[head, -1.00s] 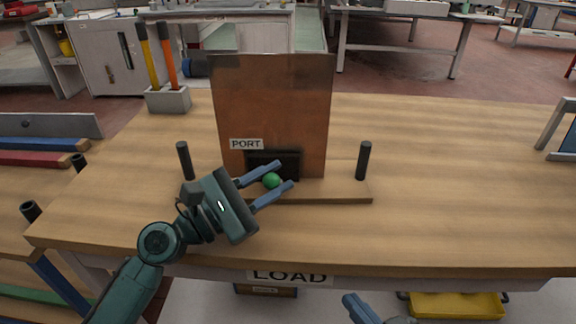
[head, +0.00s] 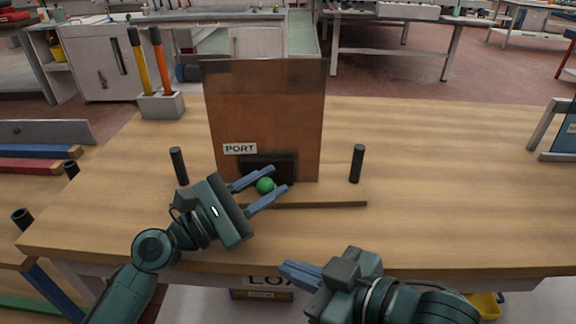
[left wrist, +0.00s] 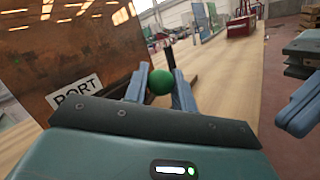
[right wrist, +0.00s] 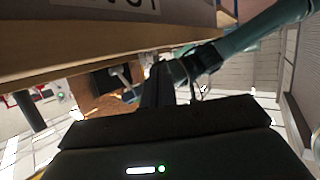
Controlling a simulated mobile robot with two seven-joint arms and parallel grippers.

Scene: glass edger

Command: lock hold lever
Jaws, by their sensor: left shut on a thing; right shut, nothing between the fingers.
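The green ball knob (head: 265,186) of the lever sits at the foot of the copper-brown upright panel, in front of the dark slot (head: 268,165) below the PORT label. My left gripper (head: 263,187) has its blue fingers on either side of the knob and is shut on it. In the left wrist view the green knob (left wrist: 160,82) lies between the fingertips. The lever's shaft is hidden behind the knob and fingers. My right gripper (head: 292,272) is shut and empty at the table's front edge, over the LOAD label; its dark fingers show in the right wrist view (right wrist: 158,85).
The brown panel (head: 265,110) stands on a wooden base board (head: 330,197) between two black posts (head: 179,166) (head: 357,163). A grey holder (head: 161,105) with a yellow and an orange handle stands at the back left. The tabletop (head: 450,190) to the right is clear.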

